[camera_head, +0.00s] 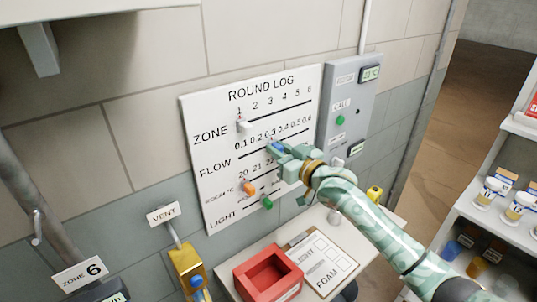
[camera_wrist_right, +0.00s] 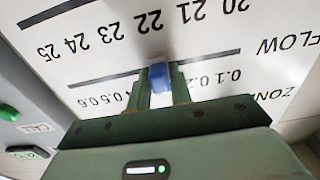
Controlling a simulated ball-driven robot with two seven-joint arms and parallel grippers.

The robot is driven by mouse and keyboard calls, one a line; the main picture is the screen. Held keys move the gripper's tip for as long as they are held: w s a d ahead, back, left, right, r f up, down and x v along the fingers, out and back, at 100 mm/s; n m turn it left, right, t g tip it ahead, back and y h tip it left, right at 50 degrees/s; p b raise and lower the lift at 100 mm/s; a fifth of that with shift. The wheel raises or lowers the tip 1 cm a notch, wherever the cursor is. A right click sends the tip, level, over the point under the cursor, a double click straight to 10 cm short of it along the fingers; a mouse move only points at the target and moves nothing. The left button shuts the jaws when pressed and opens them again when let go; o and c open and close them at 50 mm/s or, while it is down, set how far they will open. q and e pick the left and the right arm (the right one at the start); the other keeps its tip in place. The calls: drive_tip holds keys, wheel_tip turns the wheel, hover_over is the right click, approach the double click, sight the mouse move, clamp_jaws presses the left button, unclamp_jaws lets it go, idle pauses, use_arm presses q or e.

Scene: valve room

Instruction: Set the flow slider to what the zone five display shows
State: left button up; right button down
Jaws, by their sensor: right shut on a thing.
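The ROUND LOG board (camera_head: 215,185) hangs on the wall with labelled slider rows. The blue flow slider (camera_head: 277,146) sits on the FLOW line around the middle of its scale. My right gripper (camera_head: 280,151) is shut on it. In the right wrist view, the blue slider (camera_wrist_right: 160,78) is between the two fingers of the right gripper (camera_wrist_right: 160,88). I see no zone five display. My left gripper is out of view.
The white zone slider (camera_head: 242,126) is near 1. Orange (camera_head: 249,188) and green (camera_head: 267,203) sliders sit lower. A grey panel (camera_head: 347,105) is right of the board. Below are a red bin (camera_head: 245,283), a clipboard (camera_head: 325,262) and a ZONE 6 sign (camera_head: 80,273).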

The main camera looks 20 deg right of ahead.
drive_tip(key=c, duration=1.3)
unclamp_jaws()
drive_tip(key=p+v, duration=0.1)
drive_tip(key=v, duration=1.5)
drive_tip(key=shift+s, duration=0.15)
drive_tip(key=shift+f, duration=0.1)
